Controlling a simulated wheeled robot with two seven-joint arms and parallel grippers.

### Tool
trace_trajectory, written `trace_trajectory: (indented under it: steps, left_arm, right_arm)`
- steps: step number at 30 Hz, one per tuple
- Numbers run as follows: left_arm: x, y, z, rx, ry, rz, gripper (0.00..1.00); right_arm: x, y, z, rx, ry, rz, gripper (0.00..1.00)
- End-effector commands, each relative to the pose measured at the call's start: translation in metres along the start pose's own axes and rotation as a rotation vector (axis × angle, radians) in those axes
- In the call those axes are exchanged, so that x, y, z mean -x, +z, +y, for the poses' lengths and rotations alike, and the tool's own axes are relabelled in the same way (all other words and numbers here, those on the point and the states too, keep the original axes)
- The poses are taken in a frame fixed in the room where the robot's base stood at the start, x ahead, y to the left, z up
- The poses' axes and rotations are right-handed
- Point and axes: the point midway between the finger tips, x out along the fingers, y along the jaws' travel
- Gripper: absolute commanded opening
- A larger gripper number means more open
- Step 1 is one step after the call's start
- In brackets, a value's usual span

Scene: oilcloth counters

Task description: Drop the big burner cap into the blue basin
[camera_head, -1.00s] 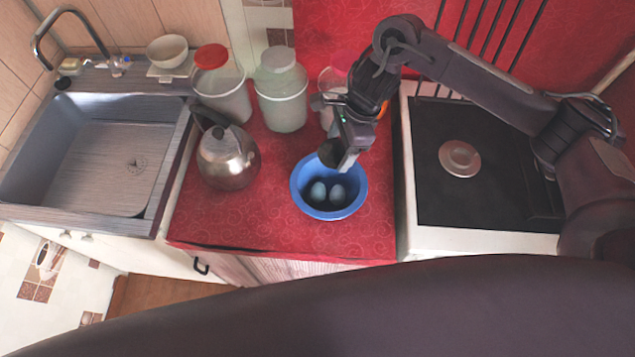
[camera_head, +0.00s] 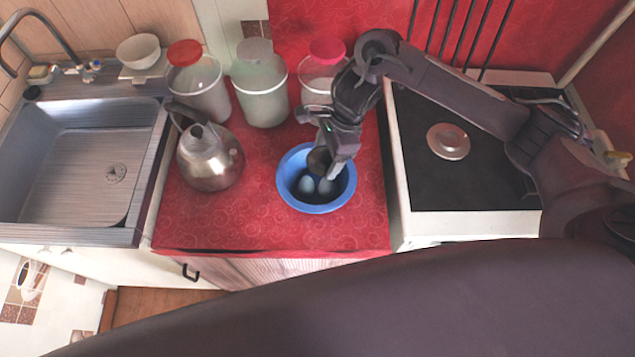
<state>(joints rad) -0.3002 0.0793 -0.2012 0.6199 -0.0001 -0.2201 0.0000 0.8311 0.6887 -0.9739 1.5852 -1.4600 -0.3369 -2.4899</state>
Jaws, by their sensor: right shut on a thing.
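The blue basin (camera_head: 318,208) stands on the red counter, with two pale blue egg-like things (camera_head: 306,184) inside. My right gripper (camera_head: 333,166) reaches in over the basin's back part. It is shut on a dark round disc, the big burner cap (camera_head: 319,158), which is tilted and shows just left of the fingers. The cap overlaps the basin's opening in the picture; whether it touches the basin or the eggs I cannot tell. The fingers partly hide the cap. My left gripper is not in view.
A steel kettle (camera_head: 209,160) stands left of the basin. Several lidded jars, among them a green-white one (camera_head: 260,90), stand behind. The stove (camera_head: 450,185) with a round metal burner (camera_head: 448,141) is at right, the sink (camera_head: 75,165) at left. The counter's front is clear.

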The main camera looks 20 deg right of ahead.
Motion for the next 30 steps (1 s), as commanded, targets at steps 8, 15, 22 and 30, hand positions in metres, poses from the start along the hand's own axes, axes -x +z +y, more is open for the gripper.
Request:
trace_trajectory:
  steps: [8,15,22,30]
  left_arm:
    - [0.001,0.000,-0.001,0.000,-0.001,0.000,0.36]
    - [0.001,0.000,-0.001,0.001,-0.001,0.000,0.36]
    - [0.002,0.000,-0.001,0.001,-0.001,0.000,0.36]
    - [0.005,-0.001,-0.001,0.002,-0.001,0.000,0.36]
  right_arm:
    - [0.001,0.001,0.000,0.000,0.000,0.000,0.87]
    - [0.001,0.001,0.000,0.000,0.000,0.000,0.96]
    - [0.013,0.000,-0.002,0.002,-0.005,0.002,0.96]
    - [0.056,-0.001,-0.002,0.002,-0.006,0.003,0.96]
